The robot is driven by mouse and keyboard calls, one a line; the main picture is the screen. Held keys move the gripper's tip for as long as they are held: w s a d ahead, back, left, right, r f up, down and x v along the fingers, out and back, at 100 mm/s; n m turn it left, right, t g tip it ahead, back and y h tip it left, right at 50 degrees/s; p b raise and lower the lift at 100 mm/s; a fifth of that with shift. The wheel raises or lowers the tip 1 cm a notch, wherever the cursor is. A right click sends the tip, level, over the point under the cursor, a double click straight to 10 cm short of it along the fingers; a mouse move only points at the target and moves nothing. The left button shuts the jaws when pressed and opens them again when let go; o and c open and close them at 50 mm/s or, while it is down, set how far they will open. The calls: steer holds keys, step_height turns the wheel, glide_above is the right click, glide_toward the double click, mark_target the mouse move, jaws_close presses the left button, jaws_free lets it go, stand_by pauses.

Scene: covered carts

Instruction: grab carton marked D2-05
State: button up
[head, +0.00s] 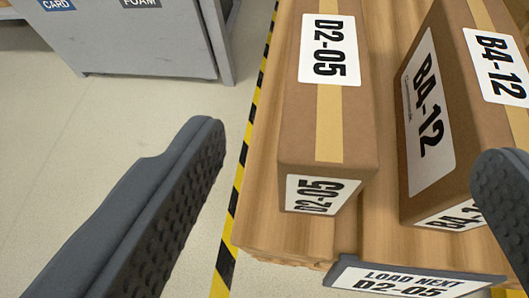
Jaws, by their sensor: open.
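The brown carton marked D2-05 (308,120) lies on a wooden pallet-like surface (262,205), with a white label on its top and another on its near end. A tan tape strip runs along its top. My gripper (352,165) is open, with one dark ridged finger at the left and the other at the right edge. The carton shows between the two fingers in the picture, and neither finger is seen to touch it. A sign (410,282) at the front edge reads LOAD NEXT D2-05.
A second carton marked B4-12 (470,130) stands right of D2-05 with a narrow gap between them; the right finger overlaps it in view. Yellow-black floor tape (240,170) runs along the left side. A grey bin (130,40) labelled CARD and FOAM stands at the back left. The floor between is clear.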

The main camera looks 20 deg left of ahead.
steer(key=b, duration=0.2)
glide_toward(329, 57)
steer(key=x, duration=0.4)
steer(key=shift+s+f, duration=0.25)
steer(key=shift+f, duration=0.1)
steer(key=shift+r+b+x, duration=0.2)
steer(key=shift+b+x, duration=0.35)
steer(key=shift+x, duration=0.95)
steer(key=shift+r+b+x, duration=0.15)
steer(key=shift+b+x, duration=0.35)
steer(key=shift+x, duration=1.05)
steer(key=shift+w, duration=0.15)
jaws_close()
